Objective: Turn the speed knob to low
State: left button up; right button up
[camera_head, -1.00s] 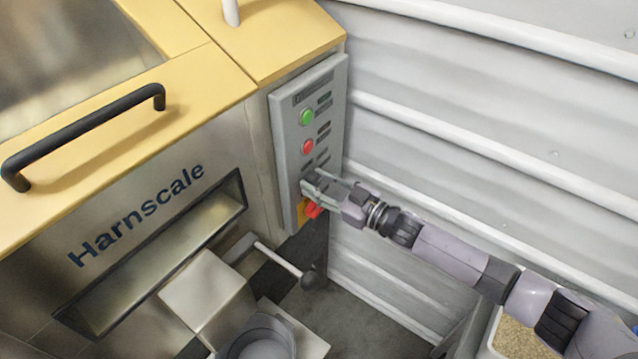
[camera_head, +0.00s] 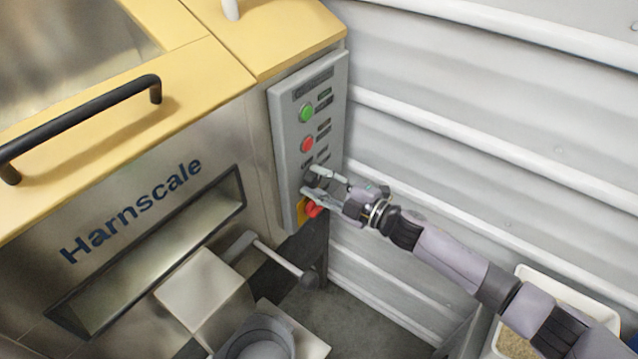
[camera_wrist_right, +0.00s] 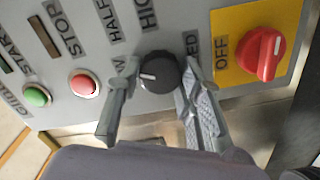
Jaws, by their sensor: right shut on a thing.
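The speed knob (camera_wrist_right: 160,72) is black and round with a white pointer line, on the grey control panel (camera_head: 290,165). In the right wrist view its pointer faces left, toward a label ending in "W" that a finger partly covers. HALF and HIGH are printed above it. My right gripper (camera_wrist_right: 158,88) is shut on the knob, one finger on each side. In the head view my right gripper (camera_head: 316,185) reaches the lower panel and largely hides the knob (camera_head: 314,178). My left gripper is not in view.
A red OFF switch (camera_wrist_right: 264,54) on a yellow plate sits close beside the right finger. A green button (camera_head: 306,112) and a red button (camera_head: 307,144) are above the knob. A lever with a dark ball end (camera_head: 308,278) sticks out below. The corrugated wall (camera_head: 450,140) is to the right.

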jog(key=n+b, duration=0.1)
jog(key=n, duration=0.4)
jog(key=shift+f, duration=0.15)
jog(key=shift+n, duration=0.3)
dwell(0.3)
jog(key=o, duration=1.2)
jog(key=shift+c, duration=0.2)
jog(key=v, duration=1.2)
